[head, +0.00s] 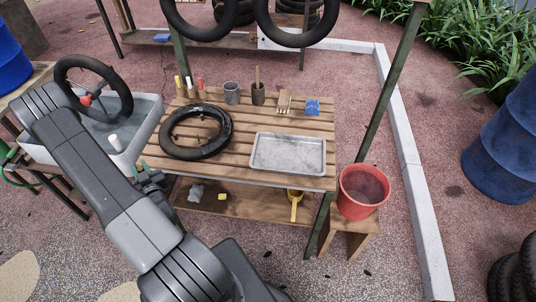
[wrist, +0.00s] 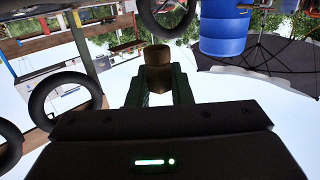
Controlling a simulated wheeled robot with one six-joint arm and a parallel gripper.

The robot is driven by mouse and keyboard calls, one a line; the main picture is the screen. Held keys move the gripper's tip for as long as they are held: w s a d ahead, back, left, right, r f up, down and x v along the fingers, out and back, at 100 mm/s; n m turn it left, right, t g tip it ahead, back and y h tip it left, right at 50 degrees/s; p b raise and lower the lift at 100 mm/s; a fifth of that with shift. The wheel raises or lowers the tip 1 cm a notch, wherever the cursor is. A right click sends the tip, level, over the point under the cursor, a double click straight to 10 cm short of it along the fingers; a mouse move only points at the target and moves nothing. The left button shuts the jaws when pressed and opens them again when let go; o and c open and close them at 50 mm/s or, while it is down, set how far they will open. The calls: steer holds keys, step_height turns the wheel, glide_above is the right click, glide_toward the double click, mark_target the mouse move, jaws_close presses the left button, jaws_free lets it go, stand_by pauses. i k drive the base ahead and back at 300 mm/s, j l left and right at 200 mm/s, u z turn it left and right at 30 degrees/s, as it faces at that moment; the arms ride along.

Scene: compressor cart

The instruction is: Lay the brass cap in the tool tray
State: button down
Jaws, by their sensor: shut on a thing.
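The tool tray, a shallow grey metal tray (head: 288,154), lies empty on the right part of the slatted wooden bench. My gripper (head: 150,183) is at the bench's left front edge, left of the tray and well apart from it. In the wrist view my gripper (wrist: 158,88) is shut on a small brown, stepped round piece, which I take to be the brass cap (wrist: 158,56). In the head view I cannot make out the cap at my gripper.
A black tyre (head: 196,132) lies on the bench between my gripper and the tray. A water basin (head: 146,108) stands at left. A red bucket (head: 362,190) stands at right, beside a green post.

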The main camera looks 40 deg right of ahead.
mark_target(312, 159)
steer(key=k+l+z, duration=0.2)
steer(key=l, duration=0.15)
steer(key=k+l+z, duration=0.2)
steer(key=l, duration=0.2)
steer(key=l+z, duration=0.2)
steer(key=l, duration=0.2)
steer(key=k+l+z, duration=0.2)
steer(key=l, duration=0.2)
steer(key=i+l+z, duration=0.25)
steer(key=l, duration=0.15)
steer(key=i+l+z, duration=0.25)
steer(key=k+l, duration=0.05)
steer(key=l, duration=0.1)
